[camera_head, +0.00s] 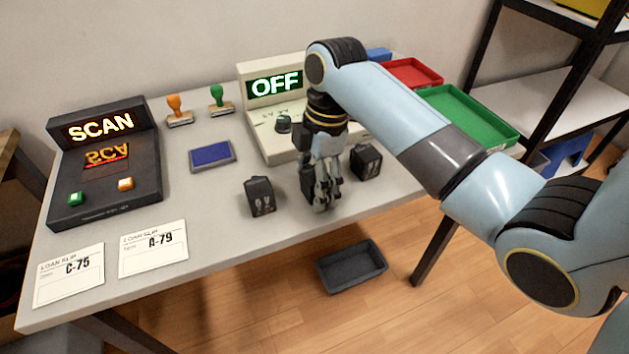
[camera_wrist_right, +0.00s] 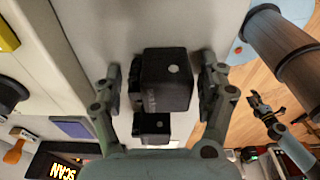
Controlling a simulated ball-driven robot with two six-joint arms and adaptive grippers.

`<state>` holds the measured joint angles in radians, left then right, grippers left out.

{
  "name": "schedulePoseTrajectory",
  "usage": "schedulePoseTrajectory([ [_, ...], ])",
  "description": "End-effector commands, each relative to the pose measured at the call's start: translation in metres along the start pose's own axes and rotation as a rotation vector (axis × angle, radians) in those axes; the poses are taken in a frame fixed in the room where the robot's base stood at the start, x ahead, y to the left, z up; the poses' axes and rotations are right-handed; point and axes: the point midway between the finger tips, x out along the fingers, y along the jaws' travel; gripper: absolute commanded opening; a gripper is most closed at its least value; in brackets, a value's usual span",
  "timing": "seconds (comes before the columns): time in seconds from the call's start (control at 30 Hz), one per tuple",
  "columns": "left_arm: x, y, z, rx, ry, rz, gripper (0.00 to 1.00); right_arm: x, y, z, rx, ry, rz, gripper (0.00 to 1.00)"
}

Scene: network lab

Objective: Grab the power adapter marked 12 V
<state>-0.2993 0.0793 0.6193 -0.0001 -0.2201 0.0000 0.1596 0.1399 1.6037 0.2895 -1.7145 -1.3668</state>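Several black power adapters stand on the grey table. One (camera_head: 260,197) is left of my right gripper and another (camera_head: 366,162) is to its right. Their small markings are too small to read, so I cannot tell which is 12 V. My right gripper (camera_head: 320,194) points down between these two. In the right wrist view its open fingers (camera_wrist_right: 160,82) stand either side of a black adapter (camera_wrist_right: 172,78), with narrow gaps. The gripper mostly hides this adapter in the head view. A second adapter (camera_wrist_right: 152,127) sits beyond it. My left gripper (camera_wrist_right: 267,108) looks open, away from the table.
A SCAN console (camera_head: 105,165), an OFF device (camera_head: 262,125), two stamps and a blue pad (camera_head: 211,155) stand behind. Two loan slips, C-75 (camera_head: 70,277) and A-79 (camera_head: 153,250), lie front left. Red and green trays (camera_head: 470,117) are at right. A dark bin (camera_head: 351,267) is on the floor.

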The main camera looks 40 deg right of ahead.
Motion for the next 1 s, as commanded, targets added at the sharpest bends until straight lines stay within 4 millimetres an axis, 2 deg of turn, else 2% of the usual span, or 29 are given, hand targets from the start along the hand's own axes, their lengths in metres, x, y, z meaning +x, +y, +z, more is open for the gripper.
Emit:
schedulePoseTrajectory([
  [0.07,0.0,0.0,0.0,0.0,0.0,0.0,0.4,0.0,0.0,0.0,0.0,0.0,0.0,0.62],
  [0.43,0.0,0.0,0.001,0.0,-0.001,0.0,0.4,0.0,0.0,0.0,0.0,0.0,0.0,0.14],
  [0.77,-0.001,0.0,0.0,0.0,0.0,0.0,0.4,-0.005,0.001,-0.001,0.0,0.0,0.001,0.14],
  [0.87,-0.003,0.0,0.0,0.0,0.0,0.0,0.4,-0.014,0.001,-0.002,-0.001,0.0,0.003,0.14],
  [1.0,-0.007,-0.001,-0.001,0.0,0.001,0.0,0.4,-0.036,0.001,-0.005,0.0,0.0,0.004,0.14],
])
